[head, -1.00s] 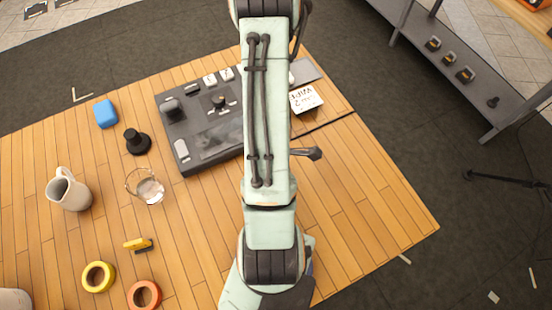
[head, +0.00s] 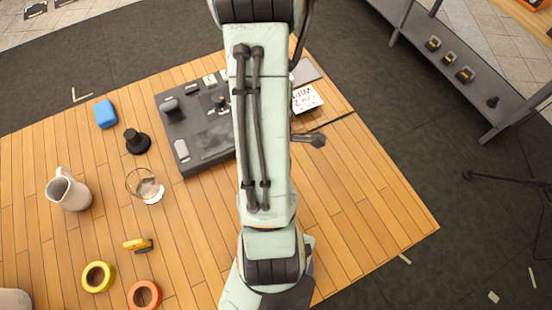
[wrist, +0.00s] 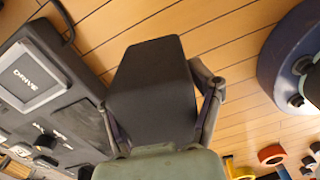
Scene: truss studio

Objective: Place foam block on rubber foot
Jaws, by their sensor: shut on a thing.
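My gripper (wrist: 158,100) is shut on a dark grey block, seemingly the foam block (wrist: 150,85), in the wrist view. A finger lies along each side of the block. In the head view my arm hides the block and most of the gripper. A black piece with a round, flat base and a narrower top, likely the rubber foot (head: 137,142), stands upright on the wooden table, left of the dark control panel. Nothing rests on it. The held block is apart from it. I cannot make out the foot in the wrist view.
The control panel (head: 205,145) lies beside my arm. The table's right part is mostly clear.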

